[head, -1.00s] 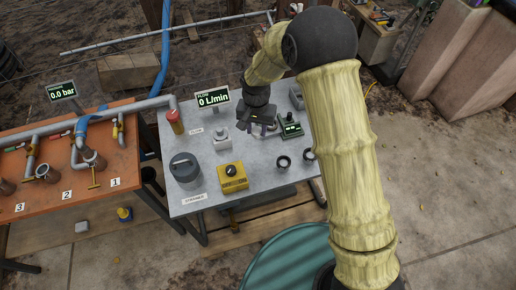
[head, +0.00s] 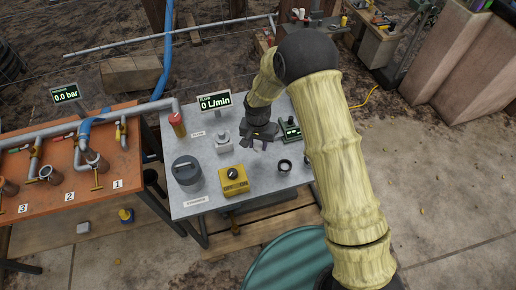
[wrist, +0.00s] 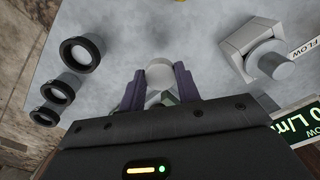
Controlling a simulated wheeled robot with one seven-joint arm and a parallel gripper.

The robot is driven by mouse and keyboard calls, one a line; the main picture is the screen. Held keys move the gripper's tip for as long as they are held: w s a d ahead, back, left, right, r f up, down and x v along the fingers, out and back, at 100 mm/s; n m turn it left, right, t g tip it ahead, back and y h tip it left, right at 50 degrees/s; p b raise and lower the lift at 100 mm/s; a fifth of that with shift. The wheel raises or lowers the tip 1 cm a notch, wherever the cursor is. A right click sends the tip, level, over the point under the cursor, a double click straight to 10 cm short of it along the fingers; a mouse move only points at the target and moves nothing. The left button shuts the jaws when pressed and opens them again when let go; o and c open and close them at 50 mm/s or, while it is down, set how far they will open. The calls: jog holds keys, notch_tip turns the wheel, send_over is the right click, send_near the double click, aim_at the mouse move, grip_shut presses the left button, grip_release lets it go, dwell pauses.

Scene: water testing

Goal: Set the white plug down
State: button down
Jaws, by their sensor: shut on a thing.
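The white plug (wrist: 159,72) is a pale round piece between the two purple fingertips in the wrist view. My gripper (wrist: 159,88) is shut on it. In the head view my gripper (head: 261,146) points down over the middle of the grey table (head: 215,208), between the white knobbed block and a black ring. The plug cannot be made out clearly in the head view. Whether it touches the tabletop cannot be told.
The white knobbed block (head: 222,143) stands left of my gripper, the black ring (head: 284,165) to its right. The yellow dial box (head: 233,180) and grey canister (head: 187,172) stand nearer the front. A green-black meter (head: 289,129) is behind right. Bare tabletop lies around the fingers.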

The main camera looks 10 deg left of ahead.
aim_at(258, 146)
jog(key=shift+f, duration=1.8)
jog(key=shift+f, duration=0.2)
jog(key=c, duration=1)
grip_release()
jog(key=shift+r, duration=0.1)
notch_tip(258, 146, up, 12)
jog(key=shift+r+b, duration=0.15)
jog(key=shift+b, duration=0.45)
